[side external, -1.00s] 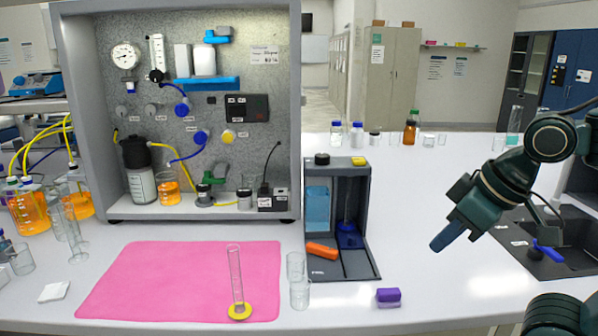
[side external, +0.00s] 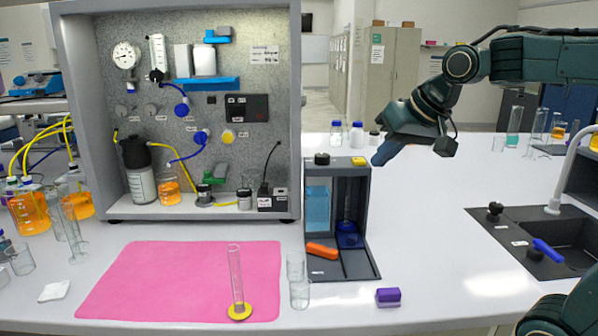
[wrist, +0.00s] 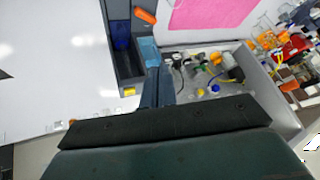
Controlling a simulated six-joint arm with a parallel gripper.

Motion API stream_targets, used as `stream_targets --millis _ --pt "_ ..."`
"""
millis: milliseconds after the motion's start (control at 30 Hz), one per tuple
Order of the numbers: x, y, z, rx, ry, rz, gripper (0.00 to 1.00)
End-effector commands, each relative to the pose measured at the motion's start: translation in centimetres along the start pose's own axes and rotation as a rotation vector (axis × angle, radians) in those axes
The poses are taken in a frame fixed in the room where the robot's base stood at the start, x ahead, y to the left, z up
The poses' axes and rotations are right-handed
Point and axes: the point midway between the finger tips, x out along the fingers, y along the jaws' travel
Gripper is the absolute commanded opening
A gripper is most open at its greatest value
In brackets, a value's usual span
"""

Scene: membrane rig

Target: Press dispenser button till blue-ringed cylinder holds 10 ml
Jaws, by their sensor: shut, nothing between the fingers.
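The dispenser (side external: 373,262) is a dark grey stand with a blue liquid tank (side external: 317,207). On its top are a yellow button (side external: 359,161) and a black cap (side external: 322,158). The blue-ringed cylinder (side external: 348,240) stands upright in the right bay; its liquid level is too small to read. My gripper (side external: 377,162) is shut and empty, just right of the button in the side view, apart from it as far as I can tell. In the wrist view, my fingers (wrist: 153,80) show to the right of the yellow button (wrist: 129,91).
An orange piece (side external: 321,251) lies at the dispenser's front. A yellow-based cylinder (side external: 237,285) stands on the pink mat (side external: 150,280), with clear glassware (side external: 299,291) beside it. A purple block (side external: 388,297) lies at the front. The bench to the right is clear up to the sink (side external: 485,225).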

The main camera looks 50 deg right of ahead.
Motion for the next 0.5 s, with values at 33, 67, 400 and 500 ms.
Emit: stream_targets --millis 33,67,400,500 --pt "0.4 0.3 -1.4 0.032 0.009 0.001 0.0" --pt "0.6 0.5 -2.2 0.05 0.016 0.001 0.0" --pt "3.0 3.4 -10.8 0.255 0.09 -0.01 0.0" --pt "3.8 4.8 -13.1 0.314 0.111 -0.014 0.0"
